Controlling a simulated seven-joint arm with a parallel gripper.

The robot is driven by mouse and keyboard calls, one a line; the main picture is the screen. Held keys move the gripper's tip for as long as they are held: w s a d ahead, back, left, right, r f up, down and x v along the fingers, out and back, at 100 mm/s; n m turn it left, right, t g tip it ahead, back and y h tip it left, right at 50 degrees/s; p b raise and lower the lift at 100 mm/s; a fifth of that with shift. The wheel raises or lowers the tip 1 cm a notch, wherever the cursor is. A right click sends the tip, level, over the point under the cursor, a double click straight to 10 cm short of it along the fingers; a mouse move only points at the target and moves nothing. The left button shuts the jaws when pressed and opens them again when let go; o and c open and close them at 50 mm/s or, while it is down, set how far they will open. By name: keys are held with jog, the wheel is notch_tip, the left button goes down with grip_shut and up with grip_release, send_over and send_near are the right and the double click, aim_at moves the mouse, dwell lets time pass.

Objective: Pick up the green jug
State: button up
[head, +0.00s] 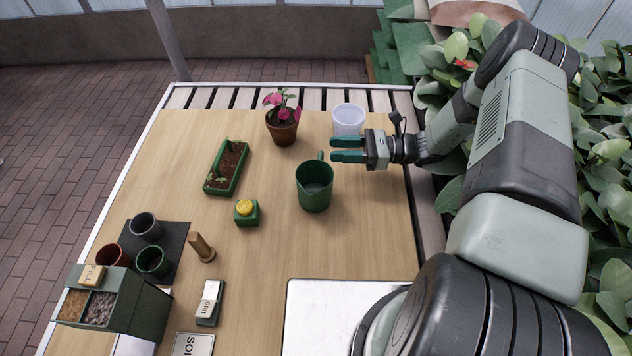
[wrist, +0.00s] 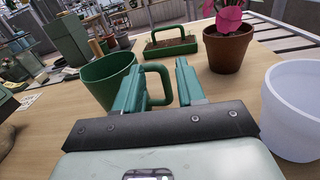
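The green jug (head: 314,192) stands upright on the wooden table, with its handle (head: 320,156) on the far side. My gripper (head: 333,149) is open and empty, its two green fingers pointing left, just right of the handle. In the wrist view the jug (wrist: 104,85) is ahead and to the left. Its handle (wrist: 166,84) shows in the gap between the fingers of my gripper (wrist: 160,68). I cannot tell whether any finger touches it.
A white pot (head: 348,120) stands close behind my gripper, with a potted pink flower (head: 283,130) left of it. A green planter (head: 227,167) and a green box with a yellow top (head: 246,213) are left of the jug.

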aim_at(321, 158)
jog(key=shift+a+f, duration=0.15)
jog(key=shift+f, duration=1.7)
jog(key=a, duration=0.4)
jog(key=shift+s+a+r, duration=0.1)
jog(key=shift+a, duration=0.25)
grip_shut()
